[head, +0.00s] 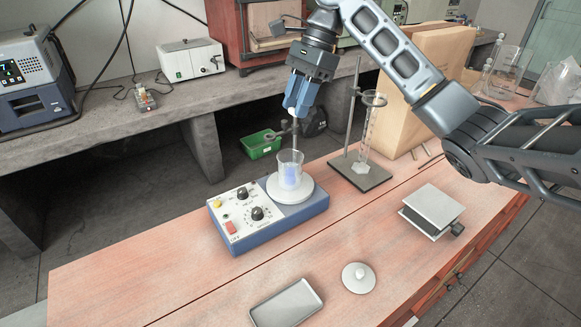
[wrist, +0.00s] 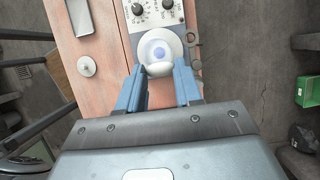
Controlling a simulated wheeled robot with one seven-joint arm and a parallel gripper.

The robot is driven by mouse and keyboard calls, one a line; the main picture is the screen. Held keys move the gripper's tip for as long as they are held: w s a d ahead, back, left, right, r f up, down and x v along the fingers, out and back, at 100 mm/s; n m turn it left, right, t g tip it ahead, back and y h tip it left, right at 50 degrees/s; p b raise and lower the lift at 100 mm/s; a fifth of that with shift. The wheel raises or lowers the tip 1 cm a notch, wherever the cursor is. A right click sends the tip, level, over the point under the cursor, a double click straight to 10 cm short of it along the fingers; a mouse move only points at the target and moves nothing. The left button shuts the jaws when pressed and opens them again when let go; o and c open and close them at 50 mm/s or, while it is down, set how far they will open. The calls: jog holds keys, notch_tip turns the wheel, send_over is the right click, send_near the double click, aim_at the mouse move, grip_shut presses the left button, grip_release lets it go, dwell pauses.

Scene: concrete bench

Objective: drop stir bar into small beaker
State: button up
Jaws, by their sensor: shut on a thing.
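My gripper (head: 294,107) points down above the hotplate stirrer, its blue fingers shut on a small white stir bar (head: 291,111). In the wrist view the stir bar (wrist: 160,69) lies crosswise between the two fingertips (wrist: 159,72). The small beaker (head: 290,168), clear glass with something blue inside, stands upright on the round white plate of the stirrer (head: 267,215). The stir bar is apart from the beaker, well above its rim. In the wrist view the beaker (wrist: 157,48) shows from above, just beyond the bar, which covers its near edge.
A thin rod and clamp (head: 272,134) stand close behind the beaker. A ring stand (head: 371,178) with a glass cylinder is to the right. A grey tray (head: 287,303), a white round lid (head: 358,278) and a lab jack (head: 434,210) lie on the bench. The front left bench is clear.

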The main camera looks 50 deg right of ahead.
notch_tip(320, 180, down, 4)
jog(key=shift+f+b, duration=0.1)
jog(key=shift+b, duration=1.05)
jog(key=o, duration=1.1)
jog(key=shift+c, duration=0.2)
jog(key=v, duration=0.7)
jog(key=shift+r, duration=0.4)
jog(key=shift+d, duration=0.1)
